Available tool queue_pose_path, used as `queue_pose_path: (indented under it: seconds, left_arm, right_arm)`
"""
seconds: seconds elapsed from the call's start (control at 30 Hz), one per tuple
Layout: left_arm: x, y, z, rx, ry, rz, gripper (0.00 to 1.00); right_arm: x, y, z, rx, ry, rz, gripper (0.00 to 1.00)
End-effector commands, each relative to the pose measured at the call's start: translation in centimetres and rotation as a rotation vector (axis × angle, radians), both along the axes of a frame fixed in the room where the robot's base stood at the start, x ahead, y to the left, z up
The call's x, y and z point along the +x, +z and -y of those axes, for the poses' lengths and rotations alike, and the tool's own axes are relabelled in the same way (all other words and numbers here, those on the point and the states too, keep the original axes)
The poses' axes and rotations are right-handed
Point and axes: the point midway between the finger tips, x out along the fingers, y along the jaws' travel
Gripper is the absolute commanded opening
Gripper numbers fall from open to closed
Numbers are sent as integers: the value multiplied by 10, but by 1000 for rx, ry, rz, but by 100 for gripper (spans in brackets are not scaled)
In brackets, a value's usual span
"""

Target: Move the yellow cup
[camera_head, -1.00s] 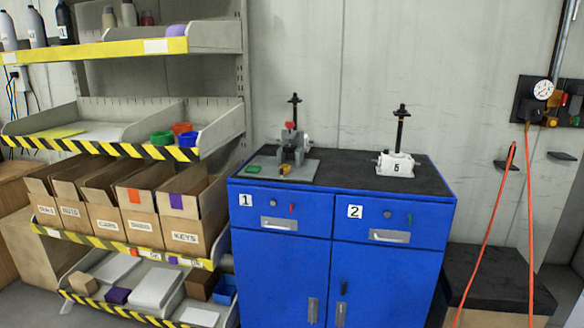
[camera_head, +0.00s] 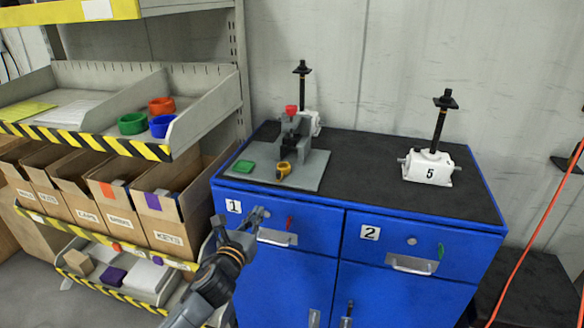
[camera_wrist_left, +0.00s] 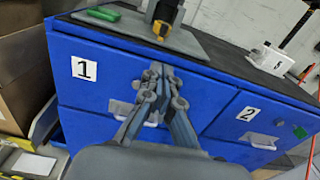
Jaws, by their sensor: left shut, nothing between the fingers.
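A small yellow piece (camera_head: 284,168) with a dark part sits on the grey plate (camera_head: 312,172) on the blue cabinet. It also shows at the top of the left wrist view (camera_wrist_left: 166,14). I cannot tell whether it is the yellow cup; no other yellow cup shows. My left gripper (camera_head: 260,214) is shut and empty in front of drawer 1, below and in front of the plate. In the left wrist view its fingers (camera_wrist_left: 162,72) are together over the drawer front. My right gripper is not in view.
Green (camera_head: 132,123), orange (camera_head: 161,104) and blue (camera_head: 163,126) cups stand on the left shelf. The plate carries a grey clamp-like device with a red knob (camera_head: 291,111) and a green block (camera_head: 244,166). A white screw jack (camera_head: 429,167) marked 5 stands at right. The black top between is clear.

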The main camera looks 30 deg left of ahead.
Motion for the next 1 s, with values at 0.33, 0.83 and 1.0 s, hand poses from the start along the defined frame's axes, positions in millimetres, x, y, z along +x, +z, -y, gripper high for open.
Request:
queue_pose_path:
  seconds: [0.33,0.83,1.0]
  left_arm:
    - [35,11,-9,31,1,10,0]
    - [116,10,-27,30,0,7,0]
    - [130,8,-31,29,-1,8,0]
  right_arm:
    - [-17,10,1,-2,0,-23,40]
    - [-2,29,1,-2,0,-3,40]
    - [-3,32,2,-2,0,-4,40]
